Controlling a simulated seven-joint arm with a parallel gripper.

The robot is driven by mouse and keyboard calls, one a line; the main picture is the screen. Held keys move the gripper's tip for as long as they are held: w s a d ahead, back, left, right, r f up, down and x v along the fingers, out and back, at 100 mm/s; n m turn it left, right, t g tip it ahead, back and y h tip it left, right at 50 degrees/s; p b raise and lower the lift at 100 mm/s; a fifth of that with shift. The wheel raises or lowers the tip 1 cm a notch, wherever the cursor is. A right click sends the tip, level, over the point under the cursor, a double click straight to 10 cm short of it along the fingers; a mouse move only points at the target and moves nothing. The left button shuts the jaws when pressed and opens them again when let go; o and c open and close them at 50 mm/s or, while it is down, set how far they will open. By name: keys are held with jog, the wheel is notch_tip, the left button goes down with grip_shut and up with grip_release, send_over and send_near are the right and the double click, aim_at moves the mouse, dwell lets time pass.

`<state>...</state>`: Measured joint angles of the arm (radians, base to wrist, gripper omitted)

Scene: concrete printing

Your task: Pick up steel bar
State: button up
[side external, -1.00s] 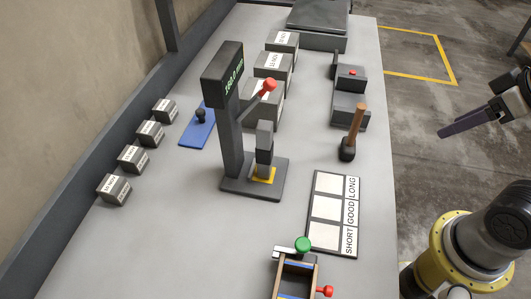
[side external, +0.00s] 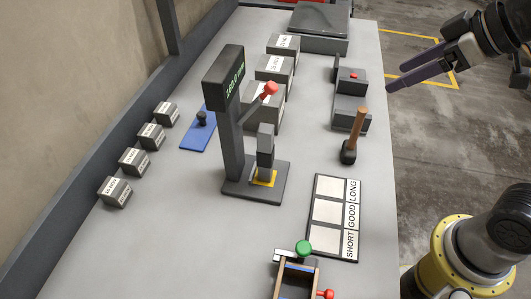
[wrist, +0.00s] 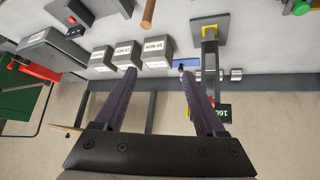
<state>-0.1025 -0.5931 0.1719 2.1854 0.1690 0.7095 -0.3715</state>
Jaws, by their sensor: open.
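I cannot pick out a steel bar with certainty in either view. My gripper (side external: 395,77) is open and empty, with its two long dark fingers pointing left at the right edge of the table in the side external view. In the wrist view the fingers of my gripper (wrist: 156,72) are spread wide, with nothing held between them. A dark grey measuring stand (side external: 233,140) with a green readout and a red-knobbed lever stands mid-table. A grey block sits upright on its yellow-marked base.
A wooden-handled mallet (side external: 355,135), a dark stepped block with a red button (side external: 350,98) and a SHORT/GOOD/LONG board (side external: 332,218) lie along the right side. Large labelled blocks (side external: 275,72), small blocks (side external: 134,160) and a blue pad (side external: 196,132) are farther left. A wooden-sided box (side external: 278,285) is in front.

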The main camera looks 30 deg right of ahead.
jog(key=w+a+f+n+y, duration=0.1)
jog(key=w+a+n+y, duration=0.15)
jog(key=w+a, duration=0.6)
jog(key=n+g, duration=0.2)
jog(key=g, duration=0.1)
send_near(258, 149)
jog(key=x, duration=0.4)
jog(key=w+x, duration=0.1)
jog(key=x, duration=0.1)
jog(key=shift+w+d, duration=0.1)
jog(key=shift+d, duration=0.3)
jog(key=shift+d+f+x, duration=0.1)
jog(key=shift+d+x, duration=0.05)
jog(key=shift+x, duration=1.25)
jog(key=shift+d+f+x, duration=0.1)
jog(key=shift+x, duration=1.3)
grip_shut()
